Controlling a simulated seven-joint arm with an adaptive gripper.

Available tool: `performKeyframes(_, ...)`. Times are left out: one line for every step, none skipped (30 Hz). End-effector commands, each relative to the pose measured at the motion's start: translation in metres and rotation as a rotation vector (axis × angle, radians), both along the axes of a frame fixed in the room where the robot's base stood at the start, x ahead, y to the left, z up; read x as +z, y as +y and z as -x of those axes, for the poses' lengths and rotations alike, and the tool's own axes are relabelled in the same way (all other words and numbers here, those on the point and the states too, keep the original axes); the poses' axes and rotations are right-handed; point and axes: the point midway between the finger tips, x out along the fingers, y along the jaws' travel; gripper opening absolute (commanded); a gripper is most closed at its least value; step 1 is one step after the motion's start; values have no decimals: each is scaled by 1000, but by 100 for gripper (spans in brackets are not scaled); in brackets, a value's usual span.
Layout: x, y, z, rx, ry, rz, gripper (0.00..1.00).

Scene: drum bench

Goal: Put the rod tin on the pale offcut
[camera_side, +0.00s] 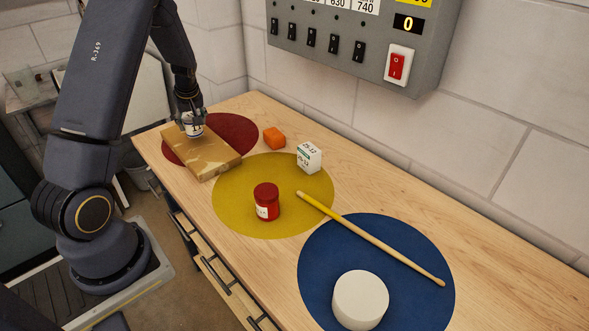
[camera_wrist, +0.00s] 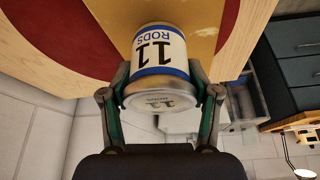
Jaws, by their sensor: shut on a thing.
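The rod tin (camera_side: 193,129) is a small white and blue can with a metal end; in the wrist view the tin (camera_wrist: 157,58) reads "11 RODS" upside down. My gripper (camera_side: 190,113) is shut on it from above, and in the wrist view the fingers (camera_wrist: 162,92) lie on its two sides. The pale offcut (camera_side: 210,158) is a flat tan board, partly over the red disc. The tin is upright at the offcut's far end, on it or just above it; I cannot tell whether it touches. The offcut (camera_wrist: 187,13) also shows behind the tin in the wrist view.
The bench has red (camera_side: 237,128), yellow (camera_side: 240,222) and blue (camera_side: 420,254) discs. An orange block (camera_side: 274,138), a white box (camera_side: 309,157), a red jar (camera_side: 267,201), a drumstick (camera_side: 380,244) and a white cylinder (camera_side: 360,299) stand or lie right of the offcut. A switch panel (camera_side: 376,65) hangs behind.

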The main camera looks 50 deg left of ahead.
Motion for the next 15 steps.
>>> performKeyframes(-9, -1, 1, 0, 3, 1, 18)
performKeyframes(-14, -1, 1, 0, 5, 2, 18)
performKeyframes(-21, -1, 1, -1, 4, 2, 18)
performKeyframes(-24, -1, 1, -1, 3, 1, 18)
performKeyframes(-27, -1, 1, -1, 3, 2, 18)
performKeyframes(-28, -1, 1, -1, 2, 2, 18)
performKeyframes(-28, -1, 1, -1, 1, 1, 18)
performKeyframes(-28, -1, 0, -1, 0, 0, 18)
performKeyframes(-28, -1, 0, -1, 0, 0, 18)
performKeyframes(-28, -1, 0, -1, 0, 0, 18)
performKeyframes(-28, -1, 1, -1, 0, 0, 18)
performKeyframes(-28, -1, 1, -1, 0, 0, 18)
performKeyframes(-28, -1, 1, -1, 0, 0, 18)
performKeyframes(-29, -1, 1, -1, 0, 0, 18)
performKeyframes(-30, -1, 1, -1, 0, 0, 18)
